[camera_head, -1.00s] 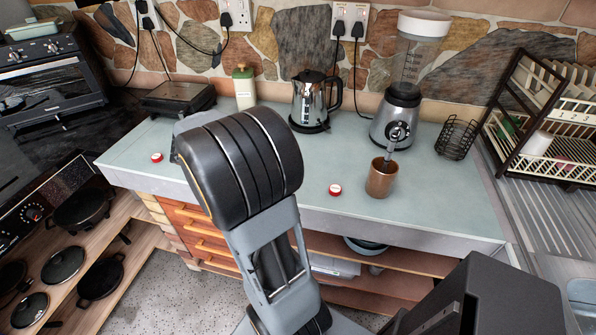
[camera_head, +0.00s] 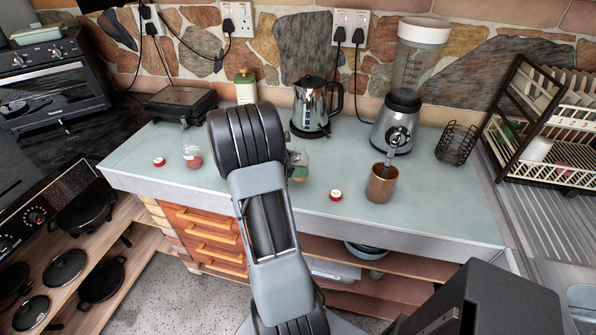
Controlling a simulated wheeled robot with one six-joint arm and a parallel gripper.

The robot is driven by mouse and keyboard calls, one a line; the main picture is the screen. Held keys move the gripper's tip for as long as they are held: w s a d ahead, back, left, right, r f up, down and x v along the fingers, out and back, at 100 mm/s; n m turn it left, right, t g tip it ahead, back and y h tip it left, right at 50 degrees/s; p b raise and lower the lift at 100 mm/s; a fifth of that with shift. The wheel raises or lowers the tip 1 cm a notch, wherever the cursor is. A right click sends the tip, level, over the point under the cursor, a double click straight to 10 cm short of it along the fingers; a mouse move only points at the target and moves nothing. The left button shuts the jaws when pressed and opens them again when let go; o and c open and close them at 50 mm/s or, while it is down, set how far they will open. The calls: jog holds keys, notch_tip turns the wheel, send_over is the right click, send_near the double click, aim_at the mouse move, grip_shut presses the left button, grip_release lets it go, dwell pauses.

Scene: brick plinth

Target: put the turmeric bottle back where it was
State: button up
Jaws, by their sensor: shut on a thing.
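A small clear bottle (camera_head: 299,172) with yellowish contents, which looks like the turmeric, shows just right of my arm on the counter side. My arm hides its left part, and I cannot tell whether it stands on the counter or is held. Another clear bottle (camera_head: 192,155) with reddish contents stands on the counter left of my arm. A red lid (camera_head: 159,162) lies near the left end, and another red lid (camera_head: 335,195) lies near the front edge. My gripper and its fingertips are hidden behind my own arm.
A brown cup (camera_head: 381,185) with a handle sticking out stands near the counter's (camera_head: 440,205) front. Behind are a kettle (camera_head: 311,105), a blender (camera_head: 400,110), a green-capped bottle (camera_head: 246,88), a wire basket (camera_head: 457,142) and a grill (camera_head: 181,102).

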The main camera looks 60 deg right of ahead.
jog(key=shift+d+f, duration=0.1)
jog(key=shift+f, duration=1.5)
jog(key=shift+f, duration=0.2)
jog(key=o, duration=1)
jog(key=shift+r, duration=0.1)
